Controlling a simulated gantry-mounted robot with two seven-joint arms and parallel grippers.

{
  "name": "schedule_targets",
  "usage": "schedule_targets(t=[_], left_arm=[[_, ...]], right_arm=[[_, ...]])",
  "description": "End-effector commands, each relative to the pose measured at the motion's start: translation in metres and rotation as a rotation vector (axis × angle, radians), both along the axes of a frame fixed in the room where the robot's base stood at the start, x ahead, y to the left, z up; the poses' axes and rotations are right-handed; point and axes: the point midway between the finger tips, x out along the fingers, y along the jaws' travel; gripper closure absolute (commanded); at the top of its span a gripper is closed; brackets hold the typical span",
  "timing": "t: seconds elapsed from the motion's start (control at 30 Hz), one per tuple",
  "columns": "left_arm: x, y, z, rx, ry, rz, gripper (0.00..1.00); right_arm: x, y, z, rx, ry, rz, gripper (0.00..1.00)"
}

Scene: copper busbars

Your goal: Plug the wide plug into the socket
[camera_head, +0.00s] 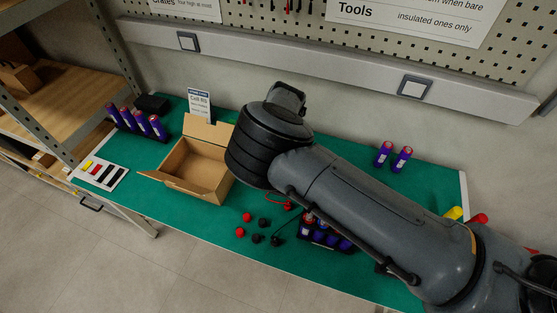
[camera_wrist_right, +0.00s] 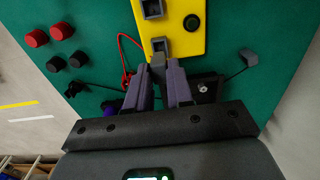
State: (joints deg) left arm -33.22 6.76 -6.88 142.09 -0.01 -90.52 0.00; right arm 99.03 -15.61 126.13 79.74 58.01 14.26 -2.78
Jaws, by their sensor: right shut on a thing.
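In the right wrist view, my right gripper (camera_wrist_right: 161,68) is shut on a small grey plug (camera_wrist_right: 157,60), which shows between the fingertips. The plug is right at the near edge of a square socket (camera_wrist_right: 161,46) on a yellow block (camera_wrist_right: 180,32). I cannot tell whether it touches or has entered the socket. A second square socket (camera_wrist_right: 152,8) is farther up the block. Another grey plug (camera_wrist_right: 250,58) lies on the green mat to the right. In the head view my right arm hides the block and the gripper. My left gripper is not in view.
Red caps (camera_wrist_right: 61,31) and black caps (camera_wrist_right: 78,59) lie left of the block, by a red cable (camera_wrist_right: 125,65). An open cardboard box (camera_head: 182,190), a battery holder (camera_head: 330,236) and two purple cells (camera_head: 402,159) stand on the green table.

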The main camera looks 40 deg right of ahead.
Motion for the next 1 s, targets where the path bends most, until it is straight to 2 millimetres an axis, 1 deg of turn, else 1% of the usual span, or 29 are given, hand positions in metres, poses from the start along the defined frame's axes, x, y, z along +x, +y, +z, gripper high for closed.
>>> schedule_targets(t=[0.03, 0.2, 0.3, 0.67, 1.0], left_arm=[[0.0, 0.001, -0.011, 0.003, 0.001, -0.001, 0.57], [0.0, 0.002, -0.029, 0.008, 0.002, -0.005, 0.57], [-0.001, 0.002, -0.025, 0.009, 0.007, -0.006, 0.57], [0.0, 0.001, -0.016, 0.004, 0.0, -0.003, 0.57], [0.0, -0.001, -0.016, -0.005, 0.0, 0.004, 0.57]], right_arm=[[0.0, 0.0, -0.01, 0.0, 0.0, -0.001, 1.0], [0.0, 0.0, -0.028, 0.001, 0.002, -0.001, 1.0], [0.0, 0.0, -0.022, 0.0, 0.001, -0.001, 1.0], [0.001, -0.001, -0.021, 0.0, 0.001, 0.0, 1.0], [0.001, -0.001, -0.022, 0.0, 0.001, 0.0, 1.0]])
